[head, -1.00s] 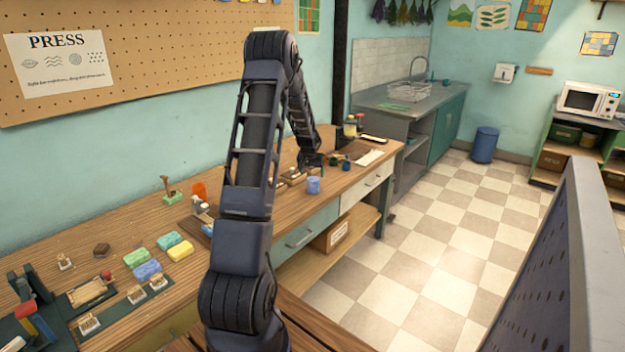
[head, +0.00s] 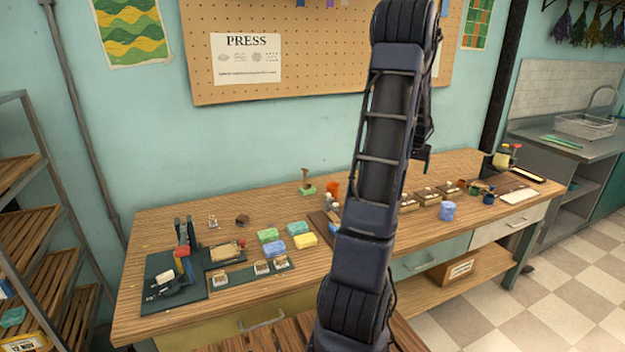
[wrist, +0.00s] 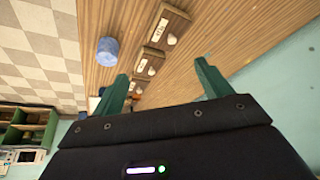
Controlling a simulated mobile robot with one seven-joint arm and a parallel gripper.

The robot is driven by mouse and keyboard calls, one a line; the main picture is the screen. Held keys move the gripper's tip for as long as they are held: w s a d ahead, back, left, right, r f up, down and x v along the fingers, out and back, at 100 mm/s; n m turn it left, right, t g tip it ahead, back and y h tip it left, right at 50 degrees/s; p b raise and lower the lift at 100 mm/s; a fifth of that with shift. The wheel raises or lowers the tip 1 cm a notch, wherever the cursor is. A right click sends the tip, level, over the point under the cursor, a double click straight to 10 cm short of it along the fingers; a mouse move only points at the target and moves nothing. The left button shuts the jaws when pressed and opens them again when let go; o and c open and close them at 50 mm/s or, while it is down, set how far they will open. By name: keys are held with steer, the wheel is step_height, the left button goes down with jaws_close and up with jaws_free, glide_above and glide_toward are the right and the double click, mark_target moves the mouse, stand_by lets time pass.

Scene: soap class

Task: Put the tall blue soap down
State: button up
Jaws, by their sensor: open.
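The tall blue soap (head: 447,210) stands upright on the wooden workbench, near its front edge and right of my arm in the head view. It also shows in the wrist view (wrist: 107,52), at the upper left, apart from my fingers. My gripper (wrist: 163,85) is open, with its two green fingers spread and nothing between them. In the head view my gripper (head: 420,160) hangs above the bench, partly hidden by my own arm, and does not touch the soap.
Small wooden boxes (head: 428,196) with pale labels stand in a row behind the soap. Small jars (head: 488,197) and a white sheet (head: 518,196) lie to its right. Blue, green and yellow soaps (head: 305,240) and a press (head: 184,250) are on the bench's left part.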

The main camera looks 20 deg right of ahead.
steer(key=a+r+n+y, duration=0.15)
steer(key=a+r, duration=0.25)
steer(key=a, duration=0.7)
steer(key=s+a+r+n+t, duration=0.15)
steer(key=a+r, duration=0.35)
steer(key=a, duration=0.5)
steer(key=a+r+n, duration=0.2)
steer(key=a+r, duration=0.2)
steer(key=a, duration=0.7)
steer(key=s+a+r+n+y, duration=0.1)
steer(key=s+a+n, duration=0.4)
steer(key=s+a, duration=1.3)
steer(key=a+y, duration=0.1)
steer(key=a, duration=0.2)
steer(key=shift+s, duration=0.3)
